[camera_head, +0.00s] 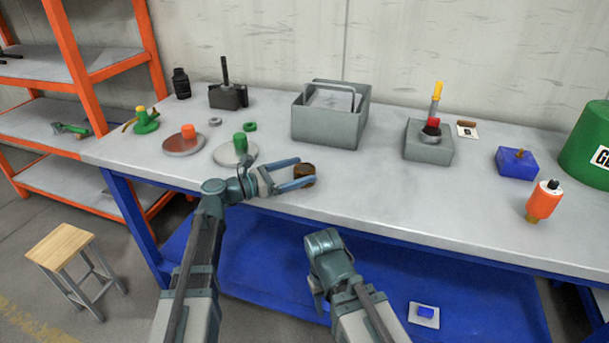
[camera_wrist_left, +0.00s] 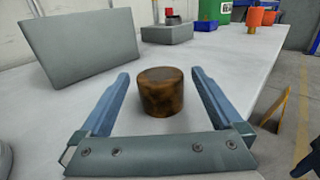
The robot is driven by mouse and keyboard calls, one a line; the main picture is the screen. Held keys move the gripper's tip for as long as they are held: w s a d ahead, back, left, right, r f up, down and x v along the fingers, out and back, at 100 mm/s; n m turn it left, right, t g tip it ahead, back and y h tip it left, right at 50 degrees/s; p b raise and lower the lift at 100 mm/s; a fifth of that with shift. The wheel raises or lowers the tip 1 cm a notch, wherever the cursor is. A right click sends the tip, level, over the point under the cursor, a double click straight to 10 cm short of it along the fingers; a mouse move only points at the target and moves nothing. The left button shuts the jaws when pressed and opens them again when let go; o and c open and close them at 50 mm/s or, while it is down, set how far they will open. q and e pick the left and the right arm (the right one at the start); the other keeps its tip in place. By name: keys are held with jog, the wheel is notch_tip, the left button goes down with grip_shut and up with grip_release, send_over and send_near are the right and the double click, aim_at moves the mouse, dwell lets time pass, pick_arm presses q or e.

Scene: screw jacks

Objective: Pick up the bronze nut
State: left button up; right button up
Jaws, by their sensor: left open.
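The bronze nut (camera_head: 304,172), a short mottled brown cylinder, stands upright near the front edge of the workbench. It also shows in the left wrist view (camera_wrist_left: 161,93), between the two blue fingers. My left gripper (camera_head: 303,171) is open, with one finger on each side of the nut. In the left wrist view the gripper (camera_wrist_left: 160,76) shows gaps between both fingers and the nut, and its palm bar is nearer than the nut. My right gripper (camera_head: 325,265) hangs in front of the bench, empty as far as I see; its fingers are not clear.
A grey open box (camera_head: 330,122) stands behind the nut. Green and orange screw pieces on discs (camera_head: 184,146) stand left of my left gripper.

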aim_at(314, 166)
pick_arm(q)
jog(key=x, duration=0.5)
jog(key=shift+d, duration=0.1)
grip_shut()
dwell(0.3)
